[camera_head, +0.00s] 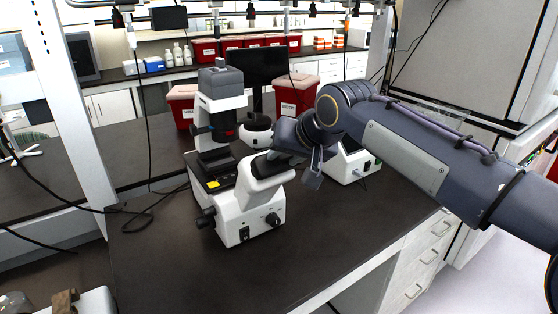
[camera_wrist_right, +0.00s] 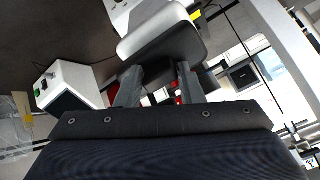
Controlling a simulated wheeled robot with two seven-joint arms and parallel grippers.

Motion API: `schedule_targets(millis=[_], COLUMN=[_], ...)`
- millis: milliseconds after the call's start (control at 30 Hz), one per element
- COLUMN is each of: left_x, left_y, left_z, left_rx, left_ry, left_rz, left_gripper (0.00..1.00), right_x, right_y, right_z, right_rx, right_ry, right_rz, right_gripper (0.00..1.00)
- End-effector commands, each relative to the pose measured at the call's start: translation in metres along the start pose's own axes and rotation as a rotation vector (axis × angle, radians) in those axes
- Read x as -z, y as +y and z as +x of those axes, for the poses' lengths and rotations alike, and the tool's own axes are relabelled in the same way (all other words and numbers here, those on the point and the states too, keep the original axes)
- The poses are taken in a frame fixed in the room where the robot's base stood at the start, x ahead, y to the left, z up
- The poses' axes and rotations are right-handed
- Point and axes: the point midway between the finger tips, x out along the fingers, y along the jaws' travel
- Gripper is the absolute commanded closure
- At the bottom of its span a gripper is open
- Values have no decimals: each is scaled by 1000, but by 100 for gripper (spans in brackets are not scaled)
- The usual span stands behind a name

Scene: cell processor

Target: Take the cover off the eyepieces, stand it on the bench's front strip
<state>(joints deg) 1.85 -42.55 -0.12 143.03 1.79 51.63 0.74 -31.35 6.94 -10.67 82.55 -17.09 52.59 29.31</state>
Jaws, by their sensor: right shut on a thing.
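The white and dark microscope (camera_head: 240,212) stands on the black bench, its eyepiece end towards me. The dark grey cover (camera_head: 268,168) is at the top of that end, over the white head. In the right wrist view the cover (camera_wrist_right: 172,48) is a rounded dark block against the white microscope head (camera_wrist_right: 155,25). My right gripper (camera_head: 284,153) reaches in from the right and is shut on the cover; its two fingers (camera_wrist_right: 158,78) show at the cover's near side. The eyepieces are hidden. I cannot tell whether the cover is clear of them. My left gripper is not in view.
The bench's front strip (camera_head: 270,285) is bare. A small white device (camera_head: 350,165) stands right of the microscope, under my right arm. Red bins (camera_head: 296,95), a dark monitor (camera_head: 258,66) and a round white device (camera_head: 257,130) stand behind. A cable (camera_head: 150,212) lies at left.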

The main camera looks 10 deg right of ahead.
Motion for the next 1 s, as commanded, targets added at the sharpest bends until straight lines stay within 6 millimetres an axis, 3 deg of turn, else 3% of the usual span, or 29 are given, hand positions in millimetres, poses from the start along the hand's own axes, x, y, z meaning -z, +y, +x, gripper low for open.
schedule_targets(millis=[733, 1000], left_x=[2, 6], left_y=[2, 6], left_z=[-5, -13], left_rx=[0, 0], left_ry=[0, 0], left_rz=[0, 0], left_gripper=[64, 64], right_x=[1, 2], right_y=[0, 0], right_z=[-15, -38], right_rx=[0, 1], right_ry=[1, 1], right_rz=[-1, 1], right_gripper=[100, 100])
